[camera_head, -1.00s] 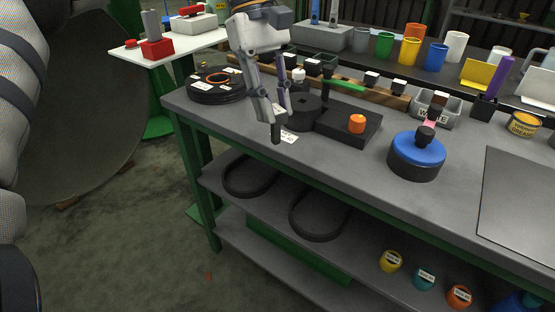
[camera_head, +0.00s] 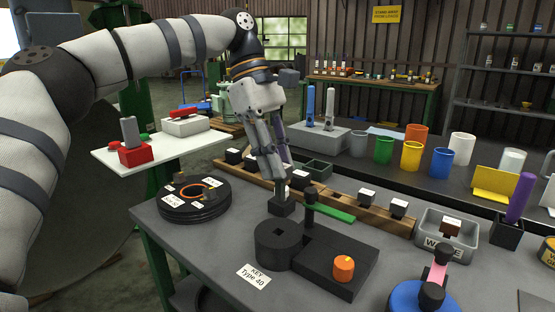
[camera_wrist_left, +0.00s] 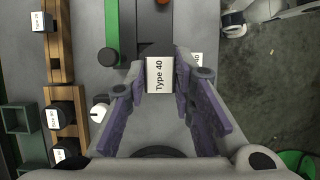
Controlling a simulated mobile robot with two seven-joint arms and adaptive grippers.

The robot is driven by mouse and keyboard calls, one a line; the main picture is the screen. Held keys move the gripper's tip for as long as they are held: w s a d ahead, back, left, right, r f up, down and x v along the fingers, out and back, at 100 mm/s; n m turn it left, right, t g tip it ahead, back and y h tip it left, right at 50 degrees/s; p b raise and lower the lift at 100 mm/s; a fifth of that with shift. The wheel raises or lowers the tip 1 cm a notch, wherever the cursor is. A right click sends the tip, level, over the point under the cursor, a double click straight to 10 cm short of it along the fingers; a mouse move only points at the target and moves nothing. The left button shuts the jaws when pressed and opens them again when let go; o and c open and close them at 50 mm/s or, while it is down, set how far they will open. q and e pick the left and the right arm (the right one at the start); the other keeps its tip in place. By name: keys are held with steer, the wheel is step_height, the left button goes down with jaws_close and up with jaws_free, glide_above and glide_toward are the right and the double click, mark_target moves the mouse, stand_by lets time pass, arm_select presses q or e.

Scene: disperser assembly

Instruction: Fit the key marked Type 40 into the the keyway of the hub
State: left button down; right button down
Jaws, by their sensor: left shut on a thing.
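In the left wrist view the key's white label (camera_wrist_left: 159,75) reads "Type 40" between the purple-padded fingertips (camera_wrist_left: 160,88). The dark round hub (camera_head: 276,246) stands on the bench with a small square opening in its top. The key appears above the hub's far side, apart from it in the head view; the exact height is unclear. In the wrist view the key and fingers hide much of the hub. My right gripper is not in view.
A dark block with an orange knob (camera_head: 343,268) adjoins the hub, and a black-topped post (camera_head: 309,206) stands behind. A "KEY Type 40" card (camera_head: 254,277) lies in front. A wooden rack (camera_head: 369,220) of labelled keys and a waste bin (camera_head: 446,240) stand behind. Black discs (camera_head: 193,204) lie left.

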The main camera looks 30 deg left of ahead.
mark_target(276, 188)
arm_select(q)
steer(key=shift+w, duration=0.2)
steer(key=shift+s+r, duration=0.25)
steer(key=shift+s, duration=0.4)
steer(key=shift+w+f, duration=0.15)
steer(key=shift+f, duration=2.8)
steer(key=shift+f, duration=2.8)
steer(key=c, duration=1.3)
jaws_free()
